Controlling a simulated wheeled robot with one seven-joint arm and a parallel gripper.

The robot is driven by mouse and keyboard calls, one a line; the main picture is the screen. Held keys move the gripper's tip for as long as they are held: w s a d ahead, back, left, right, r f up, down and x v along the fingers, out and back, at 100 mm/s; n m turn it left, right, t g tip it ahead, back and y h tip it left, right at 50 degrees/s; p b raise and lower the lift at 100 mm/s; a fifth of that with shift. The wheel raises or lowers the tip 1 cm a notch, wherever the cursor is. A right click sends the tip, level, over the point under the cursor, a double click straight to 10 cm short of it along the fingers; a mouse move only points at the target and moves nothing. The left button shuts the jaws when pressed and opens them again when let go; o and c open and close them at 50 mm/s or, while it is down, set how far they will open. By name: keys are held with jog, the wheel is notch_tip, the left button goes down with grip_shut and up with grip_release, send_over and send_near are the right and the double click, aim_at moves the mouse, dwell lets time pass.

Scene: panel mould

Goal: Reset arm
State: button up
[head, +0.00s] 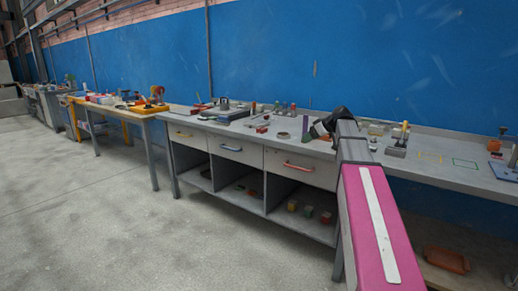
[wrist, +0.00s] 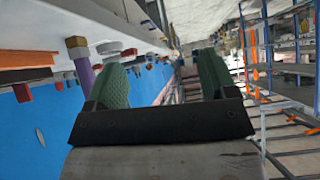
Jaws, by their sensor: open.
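My gripper (head: 318,128) is at the end of my pink arm, in front of the long grey workbench (head: 445,176) in the head view. In the wrist view, the two green fingers of my gripper (wrist: 163,78) stand wide apart with nothing between them. The wrist picture is turned over, with the bench and its items at the upper left. In the head view my arm hides part of the bench top and its front.
Small parts and tools lie along the bench, including an upright yellow-topped piece (head: 401,136). A blue wall (head: 290,50) stands behind. The floor (head: 90,220) at left is clear.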

jog(key=s+a+f+m+g+h, duration=0.2)
jog(key=s+f+m+g+h, duration=0.1)
jog(key=s+f, duration=1.2)
jog(key=s+a+f+m+g+h, duration=0.2)
jog(key=s+f+m+h, duration=0.3)
jog(key=s+f, duration=1.1)
notch_tip(320, 180, down, 8)
jog(key=shift+a+r+m+g, duration=0.1)
jog(key=shift+a+m+g, duration=0.3)
jog(key=shift+m, duration=0.4)
